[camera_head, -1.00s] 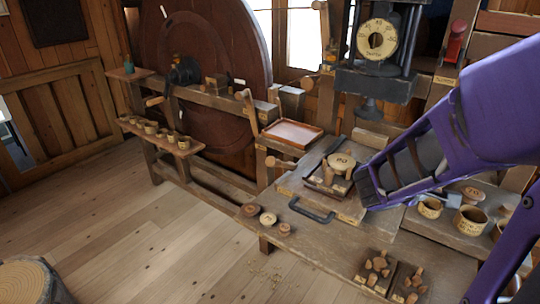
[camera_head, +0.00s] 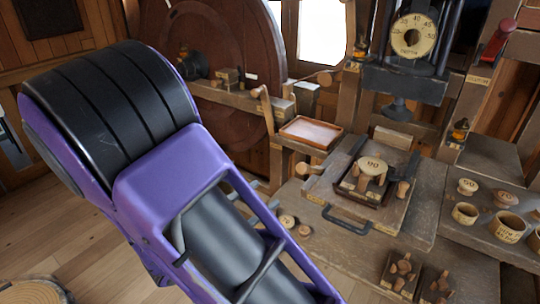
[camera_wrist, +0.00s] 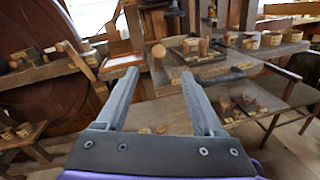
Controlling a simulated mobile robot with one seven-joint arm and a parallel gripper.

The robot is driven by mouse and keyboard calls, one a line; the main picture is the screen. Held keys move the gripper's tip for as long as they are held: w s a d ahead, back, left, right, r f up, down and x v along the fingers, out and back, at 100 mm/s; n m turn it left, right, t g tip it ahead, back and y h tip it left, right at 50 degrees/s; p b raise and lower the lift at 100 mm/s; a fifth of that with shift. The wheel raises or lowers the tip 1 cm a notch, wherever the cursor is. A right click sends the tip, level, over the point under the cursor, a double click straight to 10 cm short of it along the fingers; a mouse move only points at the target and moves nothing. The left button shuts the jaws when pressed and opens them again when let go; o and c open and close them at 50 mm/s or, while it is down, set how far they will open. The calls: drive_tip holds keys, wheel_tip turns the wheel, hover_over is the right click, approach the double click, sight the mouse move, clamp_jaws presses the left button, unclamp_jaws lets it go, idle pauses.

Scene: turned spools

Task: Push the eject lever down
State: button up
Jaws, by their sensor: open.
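The labels are too small to read, so I cannot tell for certain which handle is the eject lever. A wooden handle (camera_head: 308,170) sticks out at the left side of the press bed, above a small tag. A tilted wooden lever (camera_head: 263,105) stands left of the tray, and a red-handled lever (camera_head: 497,40) is at the upper right. My gripper (camera_wrist: 159,75) is open and empty in the wrist view, touching nothing that I can see. The wooden handle (camera_wrist: 158,52) shows beyond and between its fingers, the tilted lever (camera_wrist: 78,62) beyond the left finger.
The press bed (camera_head: 340,220) carries a round-topped spool piece (camera_head: 373,170) and has a dark front handle (camera_head: 346,219). A shallow wooden tray (camera_head: 311,132) stands behind it. The press's dial (camera_head: 414,36) is above. Cups stand at right. Loose wooden pieces lie at the front edge.

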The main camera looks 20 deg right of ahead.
sight(299, 171)
drive_tip(key=shift+n, duration=0.3)
drive_tip(key=x, duration=1.1)
drive_tip(key=f+x, duration=0.1)
drive_tip(key=x, duration=0.4)
drive_tip(key=shift+w, duration=0.3)
drive_tip(key=shift+c, duration=0.3)
clamp_jaws()
